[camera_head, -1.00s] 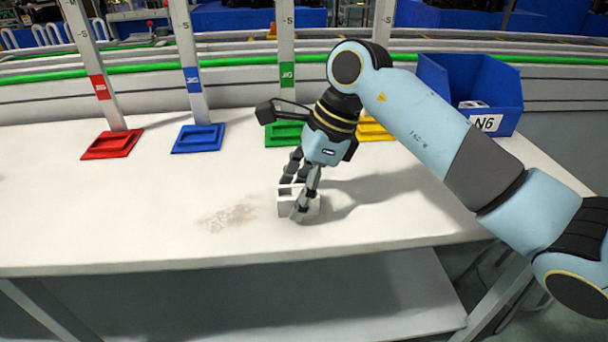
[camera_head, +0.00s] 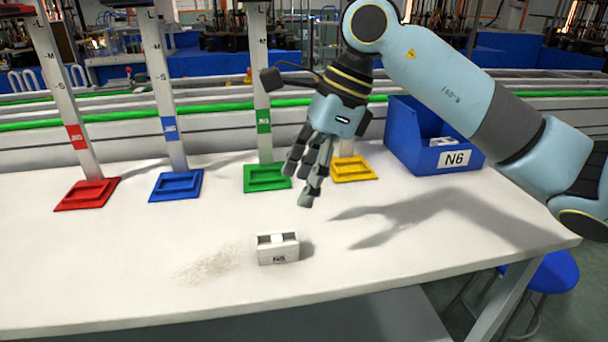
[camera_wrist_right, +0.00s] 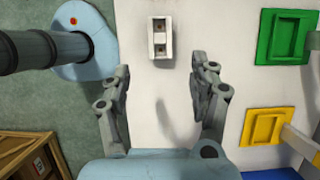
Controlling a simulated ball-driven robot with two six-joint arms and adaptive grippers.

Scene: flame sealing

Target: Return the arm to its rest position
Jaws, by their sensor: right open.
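My right gripper (camera_head: 308,180) is open and empty, raised above the white table in the head view. Its two fingers also show spread apart in the right wrist view (camera_wrist_right: 161,85). A small white block marked N6 (camera_head: 278,249) stands on the table below and left of the gripper, apart from it. In the right wrist view the block (camera_wrist_right: 160,38) lies ahead of the fingers. My right arm comes in from the right. My left gripper is not in view.
Red (camera_head: 87,194), blue (camera_head: 176,186), green (camera_head: 267,178) and yellow (camera_head: 348,170) bases with posts stand along the back. A blue N6 bin (camera_head: 408,146) holds a white block at the back right. A blue stool (camera_head: 553,282) stands beyond the right edge.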

